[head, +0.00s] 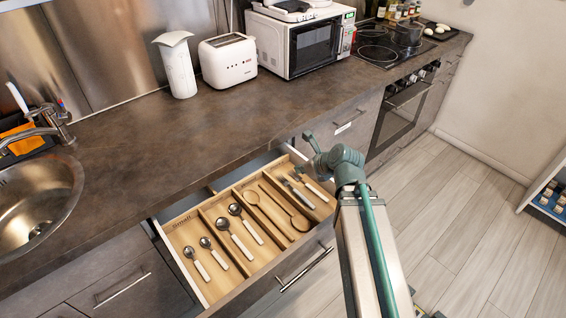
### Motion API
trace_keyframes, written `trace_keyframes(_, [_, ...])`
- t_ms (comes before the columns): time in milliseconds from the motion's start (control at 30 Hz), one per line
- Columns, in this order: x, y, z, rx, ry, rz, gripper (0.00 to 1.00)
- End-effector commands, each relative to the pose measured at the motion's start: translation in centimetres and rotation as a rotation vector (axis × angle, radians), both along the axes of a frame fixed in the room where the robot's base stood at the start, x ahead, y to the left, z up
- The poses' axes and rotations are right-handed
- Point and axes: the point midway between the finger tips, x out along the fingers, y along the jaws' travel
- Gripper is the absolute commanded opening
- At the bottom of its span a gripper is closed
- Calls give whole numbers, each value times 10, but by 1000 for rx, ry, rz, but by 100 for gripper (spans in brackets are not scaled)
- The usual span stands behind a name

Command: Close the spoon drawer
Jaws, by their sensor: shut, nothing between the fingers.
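The spoon drawer (192,222) is pulled out from under the counter. Inside, wooden dividers separate several metal spoons with white handles (240,225), wooden spoons (298,222) and forks (297,190). Its bar handle (306,268) is on the front panel, facing the lower right. My gripper (308,163) is above the drawer's far right corner, near the counter edge. It is small here and partly hidden by my own arm; it is shut and holds nothing. I cannot tell whether it touches the drawer.
The counter (150,150) runs along the wall, with a sink (35,205), white toaster (228,60), microwave (300,40) and stove (385,45). Closed drawers with handles (122,288) flank the open one. Open floor (470,220) lies to the right, with a shelf (550,195) at the edge.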

Motion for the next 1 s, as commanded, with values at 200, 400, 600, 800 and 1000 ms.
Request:
trace_keyframes(200, [9,11,-12,5,5,7,0])
trace_keyframes(400, [29,25,-35,4,5,8,0])
trace_keyframes(600, [52,41,-63,3,5,7,0])
trace_keyframes(800, [74,58,-71,3,1,7,0])
trace_keyframes(1000, [86,67,-71,2,2,7,0])
